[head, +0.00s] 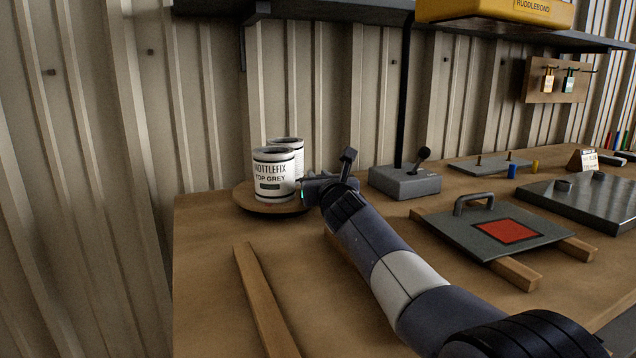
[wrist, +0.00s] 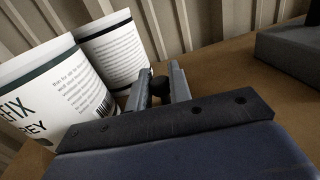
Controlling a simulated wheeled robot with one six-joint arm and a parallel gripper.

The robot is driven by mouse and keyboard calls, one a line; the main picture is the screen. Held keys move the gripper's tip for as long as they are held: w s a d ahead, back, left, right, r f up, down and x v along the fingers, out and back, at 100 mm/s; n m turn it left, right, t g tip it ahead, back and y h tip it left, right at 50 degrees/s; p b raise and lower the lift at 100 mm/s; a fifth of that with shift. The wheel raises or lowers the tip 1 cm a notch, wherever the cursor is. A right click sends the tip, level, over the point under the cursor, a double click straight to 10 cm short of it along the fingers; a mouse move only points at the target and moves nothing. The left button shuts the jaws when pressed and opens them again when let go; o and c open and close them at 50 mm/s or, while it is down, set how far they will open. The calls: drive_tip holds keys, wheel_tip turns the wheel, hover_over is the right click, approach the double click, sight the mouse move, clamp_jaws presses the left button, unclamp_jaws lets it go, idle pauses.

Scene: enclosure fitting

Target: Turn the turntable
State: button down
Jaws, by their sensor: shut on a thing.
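The turntable (head: 243,199) is a round wooden disc at the left back of the bench. A front white can (head: 272,176) and a rear white can (head: 288,144) stand upright on it. My gripper (head: 308,190) is at the disc's right edge, beside the cans. In the wrist view my gripper (wrist: 160,88) is shut on a small dark knob (wrist: 159,83) between its fingers. The front can (wrist: 85,100) and the rear can (wrist: 118,55) are just left of the fingers. How the knob joins the disc is hidden.
A grey box with a lever (head: 405,182) stands right of my gripper. A handled plate with a red square (head: 507,231) rests on wooden strips at the right. A wooden strip (head: 265,300) lies in front. A shelf (head: 340,15) is overhead.

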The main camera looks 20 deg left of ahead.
drive_tip(key=c, duration=1.4)
unclamp_jaws()
drive_tip(key=shift+o, duration=0.2)
drive_tip(key=shift+s, duration=0.1)
drive_tip(key=b+v, duration=0.4)
drive_tip(key=v, duration=0.6)
drive_tip(key=shift+s+d, duration=0.25)
drive_tip(key=shift+d, duration=0.05)
drive_tip(key=shift+o, duration=0.3)
